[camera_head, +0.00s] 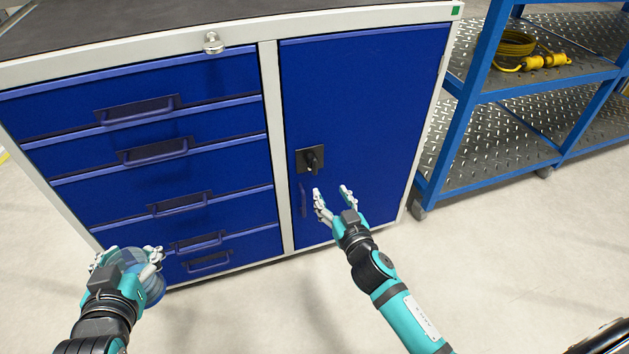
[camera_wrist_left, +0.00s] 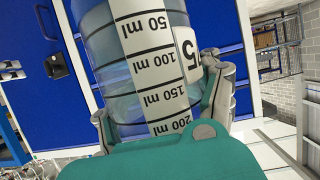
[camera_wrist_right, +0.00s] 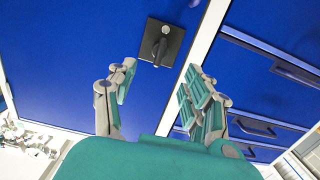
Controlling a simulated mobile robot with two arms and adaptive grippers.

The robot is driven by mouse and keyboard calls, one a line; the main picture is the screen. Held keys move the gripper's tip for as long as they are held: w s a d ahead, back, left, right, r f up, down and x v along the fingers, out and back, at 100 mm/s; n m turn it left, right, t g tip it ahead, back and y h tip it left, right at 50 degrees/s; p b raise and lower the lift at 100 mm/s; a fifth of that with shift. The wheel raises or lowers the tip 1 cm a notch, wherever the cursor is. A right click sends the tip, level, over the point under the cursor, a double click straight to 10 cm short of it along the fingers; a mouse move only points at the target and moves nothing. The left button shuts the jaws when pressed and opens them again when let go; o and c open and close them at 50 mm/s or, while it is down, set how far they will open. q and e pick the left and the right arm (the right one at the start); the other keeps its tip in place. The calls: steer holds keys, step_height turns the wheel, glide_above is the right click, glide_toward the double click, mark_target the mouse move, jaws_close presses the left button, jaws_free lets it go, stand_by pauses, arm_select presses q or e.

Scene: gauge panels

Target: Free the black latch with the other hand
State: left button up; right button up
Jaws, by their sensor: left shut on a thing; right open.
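The black latch (camera_head: 311,159) sits on a square black plate on the blue cabinet door (camera_head: 350,95). It also shows in the right wrist view (camera_wrist_right: 161,44), straight ahead beyond the fingers. My right gripper (camera_head: 333,194) is open and empty, just below and in front of the latch, apart from it. My left gripper (camera_head: 128,256) is shut on a clear beaker (camera_head: 152,285) at the lower left. The beaker's millilitre scale and bluish content show in the left wrist view (camera_wrist_left: 150,65).
A bank of blue drawers (camera_head: 150,150) fills the cabinet's left side. A blue shelf cart (camera_head: 500,130) with a coiled yellow cable (camera_head: 520,50) stands at the right. The pale floor (camera_head: 520,250) in front is clear.

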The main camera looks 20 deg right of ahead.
mark_target(316, 161)
arm_select(q)
steer(key=shift+w+f+b, duration=0.15)
steer(key=shift+f+b, duration=0.35)
steer(key=shift+f, duration=0.35)
step_height(316, 161, down, 2)
steer(key=shift+f+b, duration=0.15)
steer(key=shift+b, duration=1)
arm_select(e)
steer(key=shift+t, duration=0.5)
steer(key=w, duration=0.4)
steer(key=w+r, duration=0.1)
steer(key=w, duration=0.3)
steer(key=w+r, duration=0.1)
steer(key=w, duration=0.3)
steer(key=shift+w+a, duration=0.15)
steer(key=shift+a, duration=0.15)
arm_select(q)
steer(key=shift+a, duration=0.1)
arm_select(e)
jaws_close()
